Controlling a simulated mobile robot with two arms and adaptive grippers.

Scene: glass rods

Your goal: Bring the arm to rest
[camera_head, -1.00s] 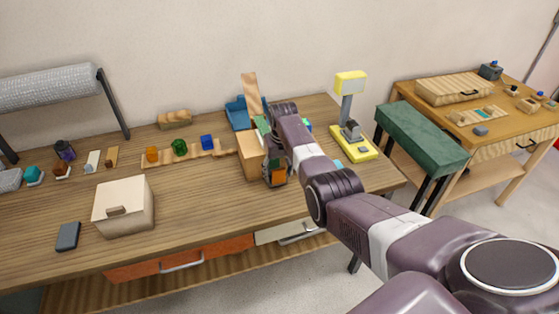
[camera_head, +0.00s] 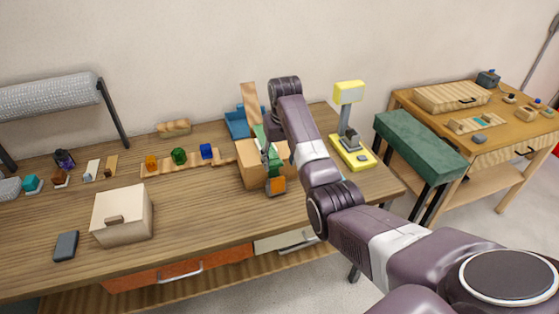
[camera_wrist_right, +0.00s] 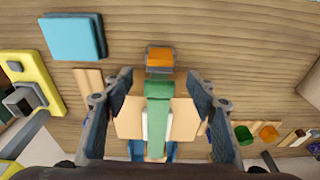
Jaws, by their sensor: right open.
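My right arm reaches from the lower right over the wooden table (camera_head: 190,215). Its gripper (camera_head: 270,158) points down over a light wooden box (camera_head: 250,176). In the right wrist view the gripper (camera_wrist_right: 160,102) is open, with its two fingers wide apart. A green piece (camera_wrist_right: 157,118) lies between the fingers in that picture, with no finger touching it as far as I can see. An orange block with a grey part (camera_wrist_right: 160,58) sits in front of the box; it shows in the head view (camera_head: 278,186). My left gripper is not in view.
A yellow stand (camera_head: 352,152) is right of the arm. A flat blue square (camera_wrist_right: 73,37) lies on the table in the wrist view. Coloured blocks (camera_head: 179,156) stand on a wooden strip to the left. A cream box (camera_head: 122,215) is at the front left.

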